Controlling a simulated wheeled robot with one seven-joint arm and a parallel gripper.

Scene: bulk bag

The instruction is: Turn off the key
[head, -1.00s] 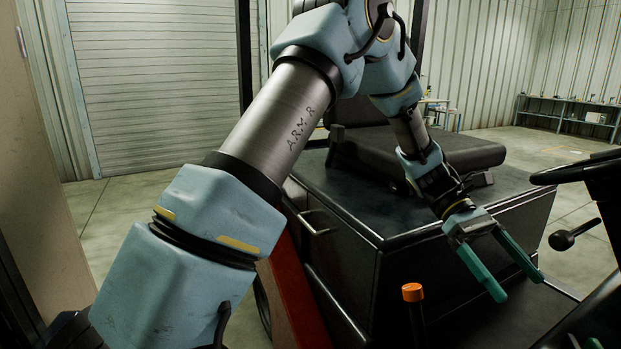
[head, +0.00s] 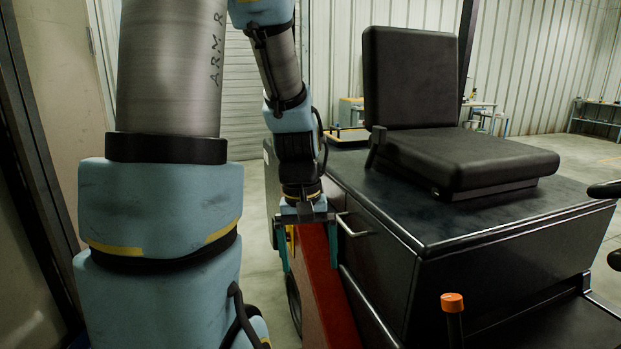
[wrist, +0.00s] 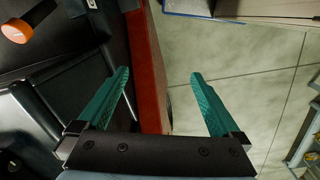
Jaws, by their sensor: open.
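I cannot make out the key in either view. My gripper (head: 307,258) points downward, its two teal fingers apart and nothing between them. In the head view it hangs over the red panel (head: 325,305) on the vehicle's near side, left of the black seat box (head: 480,260). The wrist view shows the open fingers (wrist: 160,74) spread above the red panel's edge (wrist: 150,50) and the concrete floor.
An orange-topped lever (head: 452,303) stands right of my gripper, by the footwell; it also shows in the wrist view (wrist: 17,30). A black seat (head: 460,160) sits on the box. Dark control parts (head: 605,190) reach in at the right edge. Floor (wrist: 235,70) lies clear beside the vehicle.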

